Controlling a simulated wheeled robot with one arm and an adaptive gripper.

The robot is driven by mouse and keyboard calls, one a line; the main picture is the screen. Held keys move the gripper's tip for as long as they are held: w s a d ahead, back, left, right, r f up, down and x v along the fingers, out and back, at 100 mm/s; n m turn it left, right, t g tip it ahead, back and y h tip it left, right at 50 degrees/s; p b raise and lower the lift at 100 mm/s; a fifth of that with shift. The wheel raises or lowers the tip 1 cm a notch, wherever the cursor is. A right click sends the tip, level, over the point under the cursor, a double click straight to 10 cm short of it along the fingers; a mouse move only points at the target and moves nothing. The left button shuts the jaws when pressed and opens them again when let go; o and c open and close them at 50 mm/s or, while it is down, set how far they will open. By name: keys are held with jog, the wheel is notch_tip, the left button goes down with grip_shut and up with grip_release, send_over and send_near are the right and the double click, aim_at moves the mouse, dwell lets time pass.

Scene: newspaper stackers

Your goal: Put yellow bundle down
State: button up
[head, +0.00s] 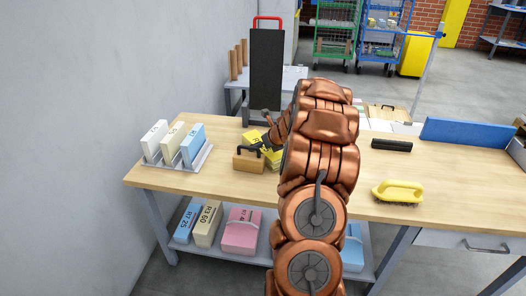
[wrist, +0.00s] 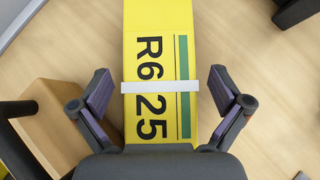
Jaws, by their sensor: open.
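The yellow bundle (wrist: 157,20), marked "R6 25" with a white band and a green stripe, lies on the wooden table in the wrist view. My gripper (wrist: 162,88) is open, with one finger on each side of the bundle and a visible gap to it on both sides. In the head view, the yellow bundle (head: 252,136) shows only in part behind my gripper and my copper-coloured arm. My gripper (head: 262,148) is low over the table there.
A wooden block with a dark handle (head: 249,160) stands just left of the bundle. A rack (head: 203,158) with several upright bundles stands at the table's left. A yellow-handled brush (head: 398,191) and a black bar (head: 391,145) lie on the right. The front middle table is clear.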

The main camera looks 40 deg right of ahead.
jog(key=shift+x, duration=1.05)
jog(key=shift+s, duration=0.1)
jog(key=c, duration=1.9)
